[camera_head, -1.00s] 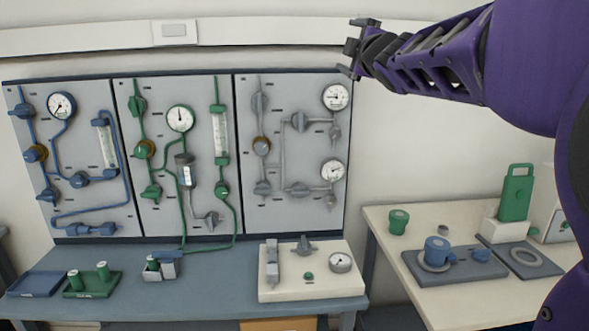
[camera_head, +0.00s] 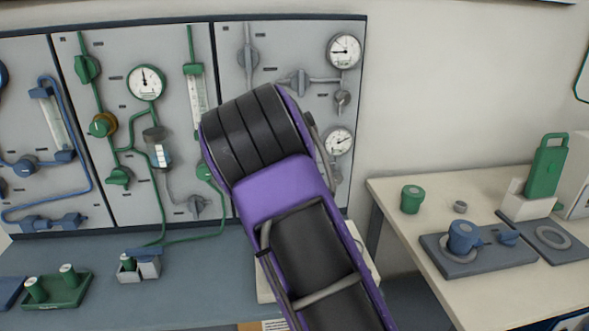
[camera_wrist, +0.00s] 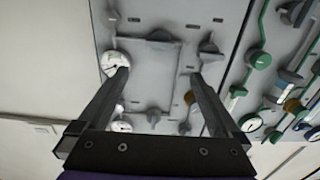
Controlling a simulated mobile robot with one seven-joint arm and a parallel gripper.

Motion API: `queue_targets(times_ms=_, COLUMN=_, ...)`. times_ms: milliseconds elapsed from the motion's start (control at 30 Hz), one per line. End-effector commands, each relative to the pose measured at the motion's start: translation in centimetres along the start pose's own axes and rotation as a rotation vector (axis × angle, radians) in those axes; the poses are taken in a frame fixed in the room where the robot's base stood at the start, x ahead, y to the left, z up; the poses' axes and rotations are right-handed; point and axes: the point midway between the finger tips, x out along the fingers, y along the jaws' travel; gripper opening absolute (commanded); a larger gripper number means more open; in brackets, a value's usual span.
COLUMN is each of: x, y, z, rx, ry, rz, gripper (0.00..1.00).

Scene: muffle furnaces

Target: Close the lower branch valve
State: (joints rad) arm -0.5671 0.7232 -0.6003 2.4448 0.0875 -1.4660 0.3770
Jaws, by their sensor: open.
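The lower branch valve is a dark grey knob (camera_wrist: 160,36) on a grey pipe of the grey panel (camera_head: 229,45). It shows in the wrist view, which is upside down, beyond and above the fingertips; in the head view my arm hides it. Its handle setting is too small to tell. The upper branch valve (camera_head: 299,82) is a similar grey knob, also in the wrist view (camera_wrist: 155,115). My gripper (camera_wrist: 160,75) is open and empty, its fingers pointing at the panel and apart from the valve. The head view does not show the gripper behind my arm.
The lower gauge (camera_head: 339,141) and upper gauge (camera_head: 344,50) stand right of the branches. A yellow-brown knob (camera_wrist: 190,97) is on the same panel. A green-piped panel (camera_head: 107,150) adjoins it. A blue bench (camera_head: 190,275) runs below. A side table (camera_head: 400,200) stands right.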

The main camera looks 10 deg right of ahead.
Motion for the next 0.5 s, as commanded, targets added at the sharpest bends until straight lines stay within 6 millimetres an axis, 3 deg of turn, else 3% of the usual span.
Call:
queue_targets(times_ms=167, x=2.1, y=0.0, z=-0.1, rx=0.000, ry=0.004, rz=-0.001, gripper=1.00)
queue_targets(times_ms=500, x=9.4, y=-0.1, z=-0.1, rx=-0.002, ry=0.004, rz=-0.003, gripper=1.00)
